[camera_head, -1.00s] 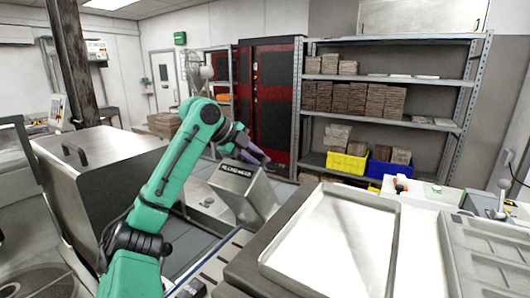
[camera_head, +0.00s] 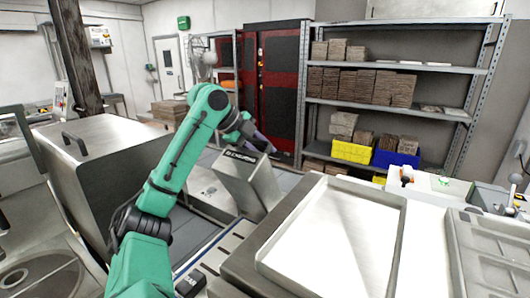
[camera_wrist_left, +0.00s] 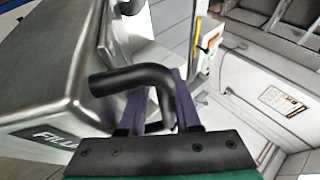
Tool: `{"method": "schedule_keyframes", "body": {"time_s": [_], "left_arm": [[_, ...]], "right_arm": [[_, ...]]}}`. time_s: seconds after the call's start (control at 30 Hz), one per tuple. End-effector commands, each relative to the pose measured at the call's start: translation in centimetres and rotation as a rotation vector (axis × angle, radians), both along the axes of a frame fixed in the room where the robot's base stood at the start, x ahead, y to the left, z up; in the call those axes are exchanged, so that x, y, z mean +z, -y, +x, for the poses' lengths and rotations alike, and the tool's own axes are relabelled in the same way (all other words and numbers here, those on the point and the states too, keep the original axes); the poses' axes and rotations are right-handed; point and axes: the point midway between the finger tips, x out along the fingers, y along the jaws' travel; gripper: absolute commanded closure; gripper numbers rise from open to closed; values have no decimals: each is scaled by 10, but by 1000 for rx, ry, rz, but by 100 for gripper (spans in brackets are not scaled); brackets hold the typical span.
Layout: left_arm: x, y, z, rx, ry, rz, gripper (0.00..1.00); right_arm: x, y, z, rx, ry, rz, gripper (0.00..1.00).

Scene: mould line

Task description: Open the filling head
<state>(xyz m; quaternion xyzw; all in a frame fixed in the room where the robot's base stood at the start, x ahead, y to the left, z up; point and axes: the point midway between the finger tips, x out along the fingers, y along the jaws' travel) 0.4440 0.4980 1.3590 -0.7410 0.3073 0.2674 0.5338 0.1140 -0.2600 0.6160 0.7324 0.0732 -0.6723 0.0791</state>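My left gripper (camera_head: 262,148) is at the box's upper right edge. In the left wrist view its two purple fingers (camera_wrist_left: 165,100) are at the handle, whose bent end runs down between them. The handle hides part of the fingers, so I cannot tell whether they press on it. My right gripper is not in view.
A large metal housing (camera_head: 100,165) with a handle stands left of my left arm. A metal tray (camera_head: 400,215) with a white bottom lies at right front. Shelving (camera_head: 440,112) with stacked brown blocks and yellow and blue bins (camera_head: 352,152) stands behind.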

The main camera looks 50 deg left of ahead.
Motion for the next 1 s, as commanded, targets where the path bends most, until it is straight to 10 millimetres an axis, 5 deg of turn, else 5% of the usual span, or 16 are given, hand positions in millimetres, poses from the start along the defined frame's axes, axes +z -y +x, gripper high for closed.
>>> {"method": "schedule_keyframes", "body": {"time_s": [0.43, 1.0], "left_arm": [[13, -4, -11, 2, 8, 3, 70], [98, -23, -89, 4, 4, 2, 70]], "right_arm": [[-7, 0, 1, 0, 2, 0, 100], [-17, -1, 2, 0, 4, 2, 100]]}}
